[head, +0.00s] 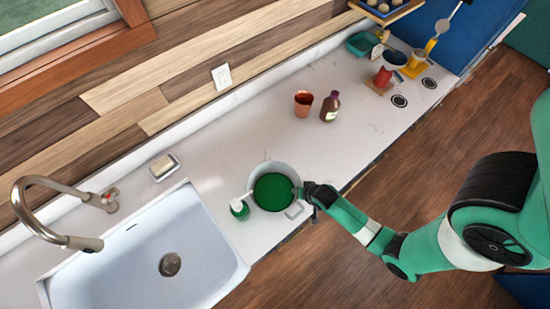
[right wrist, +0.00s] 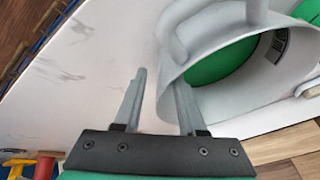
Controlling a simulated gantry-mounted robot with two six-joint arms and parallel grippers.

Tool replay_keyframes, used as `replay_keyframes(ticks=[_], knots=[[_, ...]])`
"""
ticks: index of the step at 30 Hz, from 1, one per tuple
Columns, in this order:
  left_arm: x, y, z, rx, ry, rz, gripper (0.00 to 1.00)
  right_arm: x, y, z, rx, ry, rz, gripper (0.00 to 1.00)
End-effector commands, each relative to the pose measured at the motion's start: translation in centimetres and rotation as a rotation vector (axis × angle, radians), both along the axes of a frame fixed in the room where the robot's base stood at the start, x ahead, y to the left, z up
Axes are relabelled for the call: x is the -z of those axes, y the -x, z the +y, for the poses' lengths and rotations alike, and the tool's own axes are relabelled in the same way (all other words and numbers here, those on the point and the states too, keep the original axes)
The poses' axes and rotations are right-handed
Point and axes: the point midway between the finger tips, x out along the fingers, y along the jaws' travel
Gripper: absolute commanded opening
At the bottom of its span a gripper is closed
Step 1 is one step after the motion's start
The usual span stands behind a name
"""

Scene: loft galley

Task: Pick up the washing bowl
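The washing bowl (head: 262,167) is pale grey with a green inside and stands on the white counter, right of the sink. It also shows in the right wrist view (right wrist: 228,102), with grey loop handles at its rim. My right gripper (head: 303,189) is at the bowl's right side in the head view. In the right wrist view its fingers (right wrist: 158,100) are apart, with the bowl's edge between them. The left finger has a visible gap to the wall; the right finger overlaps the bowl, and contact cannot be told. My left gripper is not in view.
A green soap bottle (head: 239,209) with a white pump stands close to the bowl's left. The sink (head: 130,270) and tap (head: 40,190) are further left. A copper cup (head: 303,104) and brown bottle (head: 330,107) stand behind. The counter (head: 225,140) behind the bowl is clear.

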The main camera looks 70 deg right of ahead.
Motion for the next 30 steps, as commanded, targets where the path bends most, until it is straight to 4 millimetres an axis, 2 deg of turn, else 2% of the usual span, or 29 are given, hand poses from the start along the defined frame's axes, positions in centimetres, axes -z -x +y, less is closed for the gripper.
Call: replay_keyframes(ticks=[1,3,11,18,30], knots=[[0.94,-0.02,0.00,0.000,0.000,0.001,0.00,1.33,-0.30,-0.27,0.001,-0.001,0.002,0.40],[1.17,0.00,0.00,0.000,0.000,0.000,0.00,1.90,-0.61,-0.50,0.000,0.000,0.000,0.40],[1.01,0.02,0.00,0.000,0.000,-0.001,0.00,1.96,-0.74,-0.60,-0.002,0.001,0.001,0.40],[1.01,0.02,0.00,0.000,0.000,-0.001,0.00,1.95,-0.74,-0.60,-0.002,0.001,0.001,0.00],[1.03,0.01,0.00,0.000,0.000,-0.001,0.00,1.96,-0.72,-0.59,-0.002,0.001,0.001,0.00]])
